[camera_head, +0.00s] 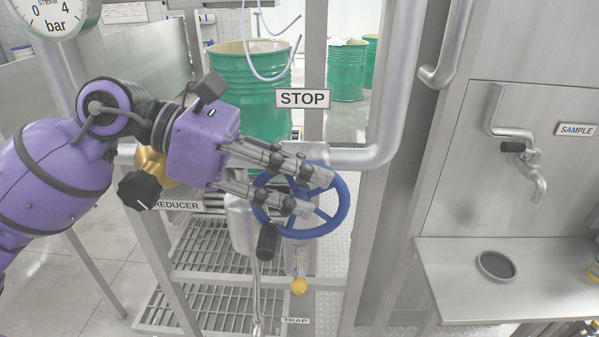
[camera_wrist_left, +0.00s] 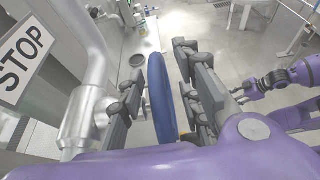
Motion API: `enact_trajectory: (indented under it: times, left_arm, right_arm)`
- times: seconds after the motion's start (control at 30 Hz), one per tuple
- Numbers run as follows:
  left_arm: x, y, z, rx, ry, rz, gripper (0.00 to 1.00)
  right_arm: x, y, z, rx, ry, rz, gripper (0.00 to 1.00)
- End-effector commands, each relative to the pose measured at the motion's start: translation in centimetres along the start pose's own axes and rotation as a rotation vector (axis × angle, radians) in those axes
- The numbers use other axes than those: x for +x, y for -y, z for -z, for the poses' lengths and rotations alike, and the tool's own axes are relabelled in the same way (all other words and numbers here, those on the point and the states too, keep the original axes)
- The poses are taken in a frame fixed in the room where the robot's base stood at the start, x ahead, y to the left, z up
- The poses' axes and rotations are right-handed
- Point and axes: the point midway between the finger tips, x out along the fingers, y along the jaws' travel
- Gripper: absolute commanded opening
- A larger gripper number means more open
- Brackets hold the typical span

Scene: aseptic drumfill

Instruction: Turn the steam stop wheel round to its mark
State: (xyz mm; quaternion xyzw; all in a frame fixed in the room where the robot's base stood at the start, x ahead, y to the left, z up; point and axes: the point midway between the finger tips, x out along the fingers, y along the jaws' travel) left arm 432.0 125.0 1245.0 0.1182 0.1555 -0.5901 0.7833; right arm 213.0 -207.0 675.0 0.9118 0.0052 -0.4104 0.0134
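The blue steam stop wheel (camera_head: 343,209) stands below the STOP sign (camera_head: 302,99) in the head view. My left gripper (camera_head: 315,193) reaches across the wheel from the left, one finger above the other. In the left wrist view the wheel's rim (camera_wrist_left: 161,98) runs between the two fingers, with a visible gap on each side, so the gripper is open around the rim. The fingers hide part of the wheel and its hub. I cannot make out the mark. My right gripper (camera_wrist_left: 243,91) shows small at the right of the left wrist view; its finger opening is unclear.
A steel pipe (camera_head: 392,105) rises just right of the wheel. A black knob (camera_head: 138,191) on the brass reducer lies under my left wrist. A sample tap (camera_head: 522,160) and steel shelf (camera_head: 450,270) stand at right. Green drums (camera_head: 262,80) stand behind.

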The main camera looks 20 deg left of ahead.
Motion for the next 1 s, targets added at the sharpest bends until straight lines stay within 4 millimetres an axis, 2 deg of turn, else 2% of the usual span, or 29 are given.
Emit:
enact_trajectory:
  times: [0.2, 0.43, 1.0]
  left_arm:
    - [0.03, -0.02, 0.02, -0.001, 0.000, 0.000, 0.31]
    - [0.01, -0.03, 0.02, -0.001, 0.001, 0.000, 0.01]
    - [-0.49, -0.23, 0.17, 0.000, -0.027, -0.002, 0.00]
  right_arm:
    - [-0.02, -0.01, -0.13, 0.001, 0.002, 0.000, 0.39]
    - [-0.01, 0.00, -0.12, 0.001, 0.002, 0.000, 0.39]
    - [-0.04, 0.08, 0.07, 0.001, -0.001, 0.002, 0.39]
